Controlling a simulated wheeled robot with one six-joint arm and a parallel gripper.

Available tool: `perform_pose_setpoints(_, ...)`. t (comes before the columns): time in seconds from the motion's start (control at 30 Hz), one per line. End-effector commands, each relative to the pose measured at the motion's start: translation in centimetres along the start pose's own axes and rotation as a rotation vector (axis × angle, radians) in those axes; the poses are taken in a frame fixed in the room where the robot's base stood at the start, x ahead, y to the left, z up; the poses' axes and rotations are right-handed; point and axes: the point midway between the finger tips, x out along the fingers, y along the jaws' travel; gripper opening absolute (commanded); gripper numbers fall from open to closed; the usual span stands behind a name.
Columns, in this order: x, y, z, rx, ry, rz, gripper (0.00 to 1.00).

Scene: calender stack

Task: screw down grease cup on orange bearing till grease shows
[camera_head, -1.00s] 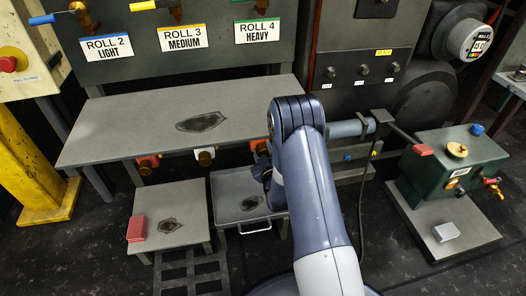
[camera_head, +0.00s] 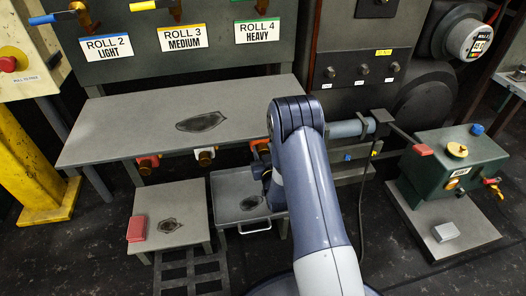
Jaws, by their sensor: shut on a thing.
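The orange bearing (camera_head: 259,146) shows under the front edge of the long grey table, just left of my arm. My gripper (camera_head: 264,172) is directly below it, dark and mostly hidden behind my arm's wrist. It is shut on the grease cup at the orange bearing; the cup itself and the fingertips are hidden. Whether grease shows there cannot be seen from this view.
A red bearing (camera_head: 148,162) and a white bearing (camera_head: 204,156) sit along the same table edge (camera_head: 110,160). Below are a stool (camera_head: 185,205) with a red block (camera_head: 136,229) and a handled tray (camera_head: 228,216). A green box (camera_head: 470,155) stands right.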

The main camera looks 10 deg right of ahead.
Motion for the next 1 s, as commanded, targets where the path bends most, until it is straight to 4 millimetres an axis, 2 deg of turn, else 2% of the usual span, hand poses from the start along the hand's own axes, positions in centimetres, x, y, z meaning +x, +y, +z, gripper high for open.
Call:
perform_pose_setpoints(0.4, 0.01, -0.05, 0.01, 0.186, 0.004, 0.001, 0.15)
perform_pose_setpoints(0.93, 0.01, -0.05, 0.02, 0.209, 0.005, 0.002, 0.15)
perform_pose_setpoints(0.97, 0.01, -0.05, 0.01, 0.209, 0.005, 0.002, 0.40)
perform_pose_setpoints(1.0, 0.01, -0.05, 0.01, 0.209, 0.005, 0.002, 0.43)
